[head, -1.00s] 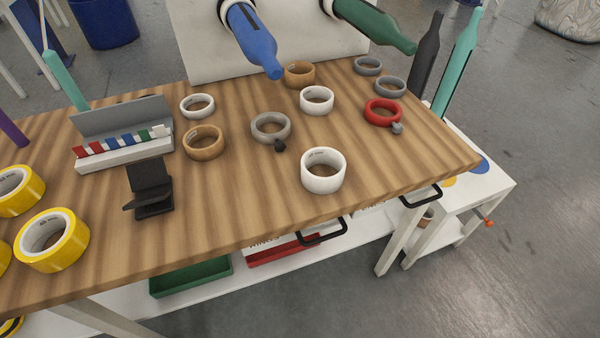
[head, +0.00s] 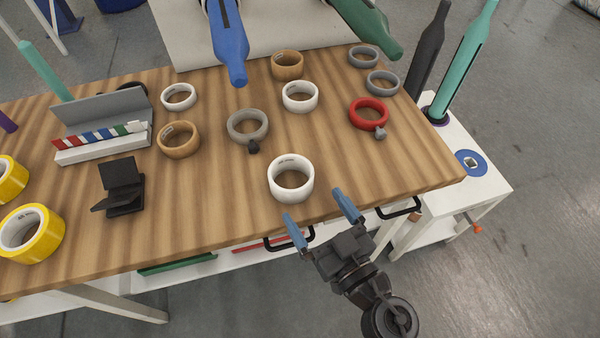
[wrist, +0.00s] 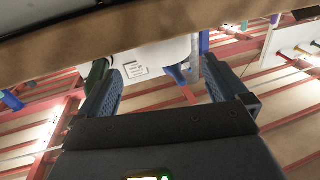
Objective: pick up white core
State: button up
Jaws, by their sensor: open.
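Three white rings that could be the white core stand on the wooden table (head: 222,225). The largest white ring (head: 291,190) is near the front edge in the head view, a smaller white ring (head: 300,106) is behind it, and a thin white ring (head: 179,97) is at the back left. My gripper (head: 314,205) is open and empty at the front edge, just in front and to the right of the largest ring, apart from it.
A grey ring (head: 247,128), tan rings (head: 178,140) and a red ring (head: 368,115) lie nearby. A black stand (head: 121,188) and yellow tape rolls (head: 32,235) are at left. A blue bottle-shaped holder (head: 228,45) juts over the back. Bare wood surrounds the largest ring.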

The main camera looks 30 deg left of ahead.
aim_at(301, 188)
jog(key=x, duration=0.5)
jog(key=b+x, duration=0.1)
jog(key=x, duration=0.2)
jog(key=shift+s+a+r, duration=0.1)
jog(key=shift+a+r, duration=0.15)
jog(key=shift+r, duration=0.1)
jog(key=c, duration=0.7)
jog(key=shift+o, duration=0.2)
jog(key=shift+r, duration=0.15)
